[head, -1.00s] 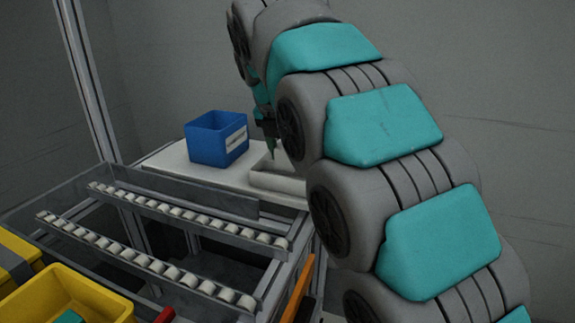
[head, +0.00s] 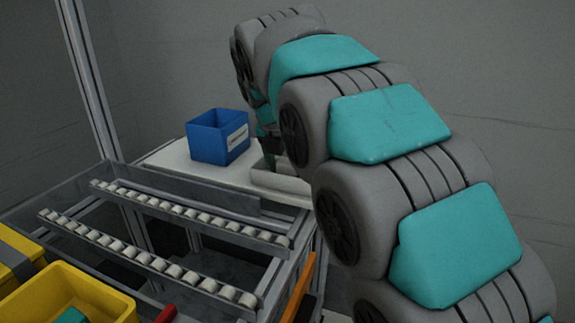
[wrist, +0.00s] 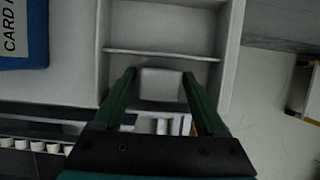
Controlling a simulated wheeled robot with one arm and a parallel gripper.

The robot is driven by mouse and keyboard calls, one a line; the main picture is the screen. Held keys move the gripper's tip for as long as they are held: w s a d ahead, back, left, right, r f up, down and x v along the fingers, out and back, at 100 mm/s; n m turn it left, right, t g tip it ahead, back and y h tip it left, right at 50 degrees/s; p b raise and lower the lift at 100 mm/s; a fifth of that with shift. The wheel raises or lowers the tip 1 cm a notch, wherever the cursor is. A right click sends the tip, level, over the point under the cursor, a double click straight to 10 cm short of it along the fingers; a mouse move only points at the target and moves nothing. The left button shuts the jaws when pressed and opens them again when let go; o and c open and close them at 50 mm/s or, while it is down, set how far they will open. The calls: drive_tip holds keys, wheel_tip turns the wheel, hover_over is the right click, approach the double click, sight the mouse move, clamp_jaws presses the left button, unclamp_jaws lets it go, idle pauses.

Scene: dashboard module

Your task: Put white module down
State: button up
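A white module (wrist: 162,84), a small pale block, shows between the fingertips of my gripper (wrist: 159,77) in the wrist view. It lies in a compartment of the white tray (wrist: 228,60), below a thin divider. The two green fingers stand apart on either side of the module, with a narrow gap seen at the left; my gripper looks open around it. In the head view the tray (head: 281,183) is on the white table, with my gripper (head: 268,160) low over it and partly hidden by my arm. The module is hidden there.
A blue bin (head: 218,137) with a label stands left of the tray on the white table (head: 170,160). Roller rails (head: 165,265) lie in front, with a yellow bin (head: 65,295) at the lower left. Floor shows right of the tray in the wrist view.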

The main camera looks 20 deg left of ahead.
drive_tip(key=shift+o, duration=0.5)
drive_tip(key=shift+r, duration=0.1)
drive_tip(key=v, duration=0.9)
drive_tip(key=shift+w+r, duration=0.1)
drive_tip(key=shift+r, duration=0.05)
drive_tip(key=shift+p+v, duration=0.45)
drive_tip(key=shift+v, duration=1.05)
drive_tip(key=s+d+f+m+g, duration=0.1)
drive_tip(key=s+d+f+m, duration=0.1)
drive_tip(key=d+f+m, duration=0.45)
drive_tip(key=s+d+f+m+g+h, duration=0.15)
drive_tip(key=d+m, duration=0.25)
drive_tip(key=d, duration=0.5)
drive_tip(key=s+d+f+m+g, duration=0.1)
drive_tip(key=s+d+f+m, duration=0.15)
drive_tip(key=d+m, duration=0.4)
drive_tip(key=s+d+f+m+g+y, duration=0.1)
drive_tip(key=s+d+f+m, duration=0.4)
drive_tip(key=s+f+m, duration=0.4)
drive_tip(key=s+d+f+m+g+y, duration=0.1)
drive_tip(key=s+d+f+m, duration=0.5)
drive_tip(key=s, duration=0.8)
wheel_tip(320, 180, down, 4)
drive_tip(key=m+g, duration=0.1)
drive_tip(key=m, duration=0.2)
drive_tip(key=shift+s+d+r, duration=0.2)
drive_tip(key=shift+s+r, duration=0.05)
drive_tip(key=shift+s, duration=0.15)
